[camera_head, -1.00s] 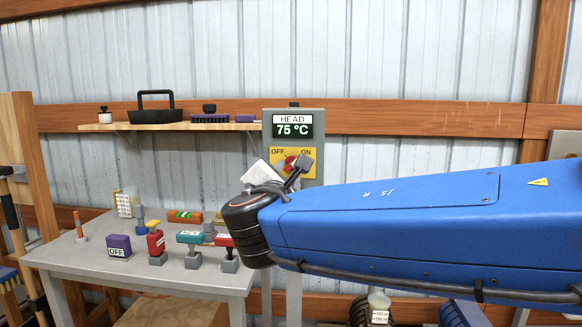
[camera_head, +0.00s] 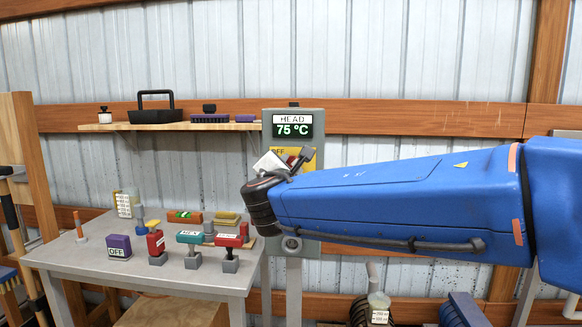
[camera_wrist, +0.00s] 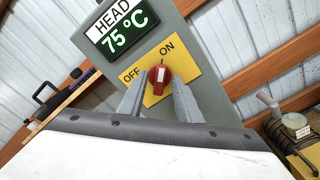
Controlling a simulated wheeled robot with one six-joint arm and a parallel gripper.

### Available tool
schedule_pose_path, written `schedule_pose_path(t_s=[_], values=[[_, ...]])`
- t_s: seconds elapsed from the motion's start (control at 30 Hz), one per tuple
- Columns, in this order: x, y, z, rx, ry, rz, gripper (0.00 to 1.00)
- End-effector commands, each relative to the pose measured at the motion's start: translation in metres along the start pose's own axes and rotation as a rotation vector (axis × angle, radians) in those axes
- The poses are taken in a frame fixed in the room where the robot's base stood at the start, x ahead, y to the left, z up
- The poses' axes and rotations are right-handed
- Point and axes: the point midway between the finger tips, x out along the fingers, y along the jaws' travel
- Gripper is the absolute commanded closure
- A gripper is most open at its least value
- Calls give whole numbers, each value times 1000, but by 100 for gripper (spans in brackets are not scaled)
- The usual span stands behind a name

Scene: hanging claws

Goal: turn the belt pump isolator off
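A grey control box with a "HEAD 75 °C" display (camera_head: 292,124) carries a yellow OFF/ON plate (camera_wrist: 181,61) with a red rotary knob (camera_wrist: 158,88). In the wrist view, the knob's white mark points roughly towards ON. My gripper (camera_wrist: 159,80) is open, with one grey finger on each side of the knob; I cannot tell whether they touch it. In the head view, my gripper (camera_head: 287,160) is in front of the plate and hides most of the knob and the ON word. No belt pump label is readable.
A shelf (camera_head: 180,126) with a black caddy (camera_head: 155,110) is behind. A clear container (camera_head: 378,300) stands low at right.

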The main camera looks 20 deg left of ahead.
Motion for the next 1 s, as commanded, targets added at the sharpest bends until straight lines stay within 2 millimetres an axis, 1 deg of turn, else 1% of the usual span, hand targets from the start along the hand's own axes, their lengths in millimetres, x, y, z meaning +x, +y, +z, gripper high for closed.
schedule_pose_path(t_s=[0.13, 0.17, 0.2, 0.27, 0.3, 0.47, 0.57, 1.0], values=[[0, 0, 0, 0, 0, 0, 69], [0, 0, 0, 0, 0, 0, 71], [0, 0, 0, 0, 0, 0, 81], [0, 0, 0, 0, 0, 0, 95], [0, 0, 0, 0, 0, 0, 100], [0, 0, 0, -7, 0, 0, 100], [0, 0, 0, -60, 0, 0, 100], [0, 0, -1, -473, 1, -1, 100]])
